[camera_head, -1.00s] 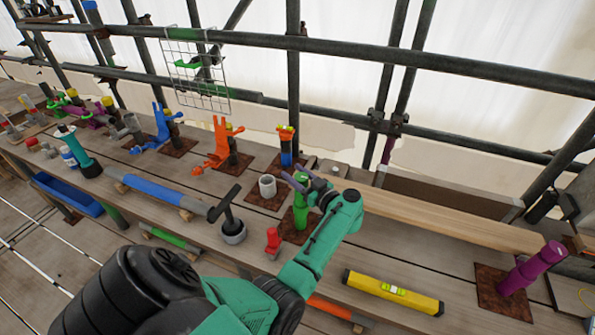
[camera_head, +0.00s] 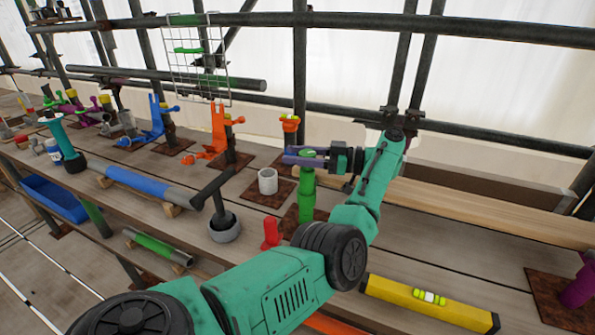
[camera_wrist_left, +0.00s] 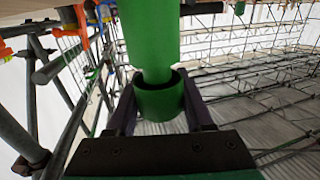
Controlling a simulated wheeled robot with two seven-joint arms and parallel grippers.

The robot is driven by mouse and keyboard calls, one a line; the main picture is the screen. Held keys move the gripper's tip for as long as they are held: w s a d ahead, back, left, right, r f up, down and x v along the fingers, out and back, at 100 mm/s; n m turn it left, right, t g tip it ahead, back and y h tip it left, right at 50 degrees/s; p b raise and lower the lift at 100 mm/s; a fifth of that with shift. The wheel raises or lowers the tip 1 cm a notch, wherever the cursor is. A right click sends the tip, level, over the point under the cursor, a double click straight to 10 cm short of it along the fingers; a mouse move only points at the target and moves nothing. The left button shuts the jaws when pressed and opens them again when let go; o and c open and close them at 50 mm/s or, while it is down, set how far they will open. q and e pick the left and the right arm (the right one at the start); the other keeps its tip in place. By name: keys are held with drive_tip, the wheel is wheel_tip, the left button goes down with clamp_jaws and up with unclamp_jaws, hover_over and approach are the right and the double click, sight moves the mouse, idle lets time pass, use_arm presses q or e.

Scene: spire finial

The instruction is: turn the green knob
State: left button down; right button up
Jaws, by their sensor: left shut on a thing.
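The green knob (camera_head: 308,154) sits at the top of an upright green post (camera_head: 306,197) on a rust-brown plate (camera_head: 290,222). My left gripper (camera_head: 304,157), with purple-grey fingers, reaches in from the right and is shut on the knob. In the left wrist view, the green knob (camera_wrist_left: 162,100) shows as a short ring between the two fingers of my left gripper (camera_wrist_left: 160,112), with the thicker green post (camera_wrist_left: 148,35) running out of the top of the picture. The fingers partly hide the knob in the head view. My right gripper is not in view.
A red piece (camera_head: 271,232) and a grey cup (camera_head: 267,181) stand close by. An orange-topped post (camera_head: 289,125) is behind. A yellow level (camera_head: 428,303) lies at the front right. A wire grid (camera_head: 201,62) and scaffold bars (camera_head: 450,27) stand at the back.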

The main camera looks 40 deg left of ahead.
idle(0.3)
use_arm(q)
drive_tip(key=shift+c, duration=1.5)
unclamp_jaws()
drive_tip(key=shift+s+a, duration=0.1)
